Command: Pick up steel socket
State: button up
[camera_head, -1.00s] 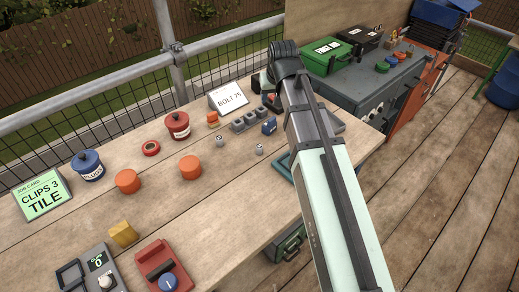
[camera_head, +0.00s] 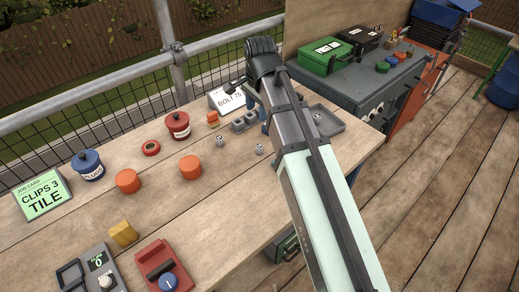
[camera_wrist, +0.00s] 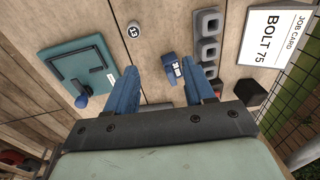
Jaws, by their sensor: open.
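Two small grey steel sockets stand on the workbench in the head view, one at the left (camera_head: 220,141) and one at the right (camera_head: 259,149). In the wrist view one socket (camera_wrist: 133,30), its top marked 13, stands beyond the left fingertip, apart from it. My gripper (camera_wrist: 170,69) is open, its two blue fingers spread above the bench. A small blue block (camera_wrist: 175,69) with white marks shows between the fingertips; I cannot tell any contact. In the head view my arm hides most of the gripper.
A grey rack with square holes (camera_wrist: 208,48) and the BOLT 75 card (camera_wrist: 276,45) lie right of the fingers. A teal case with a blue knob (camera_wrist: 75,62) lies left. A grey tray (camera_head: 327,121) sits beyond my arm. Orange cylinders (camera_head: 190,167) stand on the left bench.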

aim_at(260, 146)
jog(key=shift+s+d+f+m+g+h, duration=0.2)
jog(key=shift+s+f+m, duration=0.25)
jog(key=shift+f+m, duration=1.8)
jog(key=shift+s+d+f+m+g, duration=0.1)
jog(key=shift+s+f+m+g, duration=0.3)
jog(key=shift+f+m, duration=1.85)
jog(key=shift+s+d+f+m+g+h, duration=0.15)
jog(key=shift+s+f+m, duration=0.35)
jog(key=shift+f+m, duration=1.75)
jog(key=shift+f+n, duration=0.25)
jog(key=shift+n, duration=0.1)
jog(key=shift+c, duration=0.3)
grip_shut()
